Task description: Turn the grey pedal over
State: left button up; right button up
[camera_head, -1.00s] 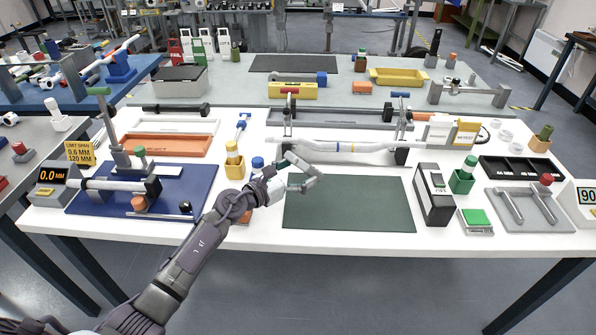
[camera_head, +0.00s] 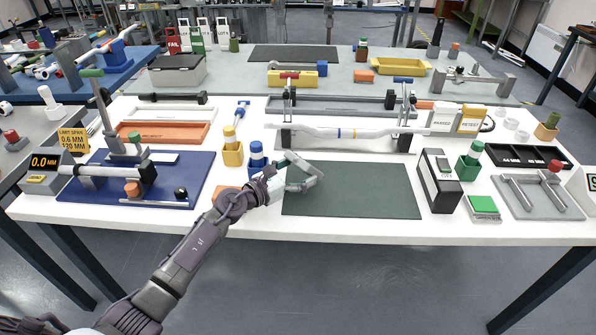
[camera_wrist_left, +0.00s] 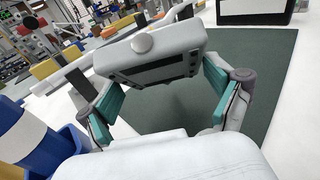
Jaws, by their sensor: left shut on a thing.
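My left gripper (camera_head: 303,176) is over the far left part of the dark green mat (camera_head: 350,200). In the left wrist view its teal-padded fingers (camera_wrist_left: 155,82) are shut on the grey pedal (camera_wrist_left: 155,58). The pedal is a grey block with a pale round knob on one face and dark recesses along its underside. It appears held above the mat; the exact gap is unclear. In the head view the pedal is too small and too hidden by the hand to make out. My right gripper is not in view.
A blue holder (camera_head: 257,160) and a yellow holder (camera_head: 232,153) stand left of the mat. Behind it is a rack with a white tube (camera_head: 345,133). A dark box (camera_head: 437,180) stands to the right. The mat's right half is clear.

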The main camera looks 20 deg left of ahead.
aim_at(298, 158)
pick_arm(q)
jog(key=shift+f+b, duration=0.8)
jog(key=o, duration=1.4)
notch_tip(298, 158, up, 10)
jog(key=shift+r, duration=0.1)
